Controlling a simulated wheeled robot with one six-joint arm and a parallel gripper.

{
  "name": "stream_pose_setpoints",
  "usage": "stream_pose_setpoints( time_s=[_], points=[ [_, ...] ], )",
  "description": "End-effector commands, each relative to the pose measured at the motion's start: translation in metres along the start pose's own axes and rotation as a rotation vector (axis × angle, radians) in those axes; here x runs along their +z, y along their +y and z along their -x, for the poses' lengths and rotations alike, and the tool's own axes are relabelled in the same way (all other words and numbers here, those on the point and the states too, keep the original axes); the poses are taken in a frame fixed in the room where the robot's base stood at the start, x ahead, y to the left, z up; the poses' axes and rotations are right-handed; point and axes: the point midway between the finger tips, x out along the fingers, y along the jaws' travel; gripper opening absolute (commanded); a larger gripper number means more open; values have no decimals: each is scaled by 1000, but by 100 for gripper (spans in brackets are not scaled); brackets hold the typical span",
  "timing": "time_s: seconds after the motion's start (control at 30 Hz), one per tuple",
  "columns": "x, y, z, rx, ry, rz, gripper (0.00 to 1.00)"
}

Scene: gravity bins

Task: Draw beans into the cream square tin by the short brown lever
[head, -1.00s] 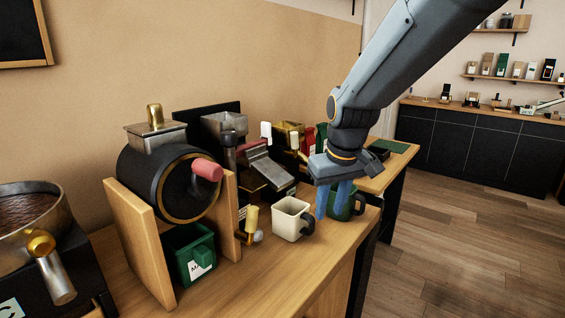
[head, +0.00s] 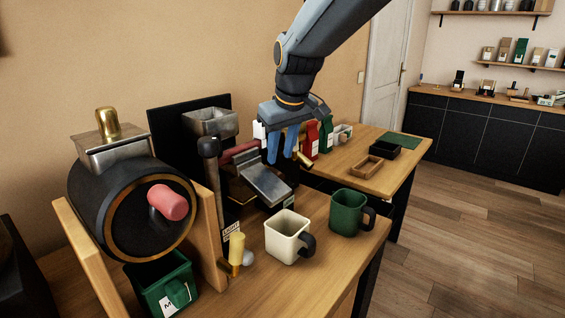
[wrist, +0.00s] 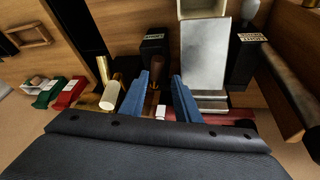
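The cream square tin (head: 283,243), with a dark handle on its right, stands upright on the bench below the silver chute (head: 266,186); its rim shows at the top of the wrist view (wrist: 203,6). A short brown lever (wrist: 157,72) stands beside the chute in the wrist view; in the head view I cannot make it out behind my fingers. My gripper (head: 281,160) is open above the dispenser, blue fingers pointing down. In the wrist view my fingers (wrist: 166,78) are on either side of the brown lever, with a gap visible; contact is unclear.
A green mug (head: 347,213) stands right of the tin. Left are a black drum (head: 125,205) with a pink knob, a green bin (head: 160,285) and a tall dark lever (head: 209,150). A brass lever with a pale grip (wrist: 110,95) is close to my fingers.

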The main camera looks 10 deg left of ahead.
Motion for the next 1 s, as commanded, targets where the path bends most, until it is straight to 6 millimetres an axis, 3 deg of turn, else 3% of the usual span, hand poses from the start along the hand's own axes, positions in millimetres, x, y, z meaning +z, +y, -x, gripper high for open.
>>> stream_pose_setpoints(
  time_s=[0.17, 0.63, 1.0],
  points=[
    [1, 4, -7, 2, -3, -5, 29],
    [3, 8, -70, 4, -3, -11, 29],
    [2, 6, -78, 4, 0, -8, 29]
  ],
)
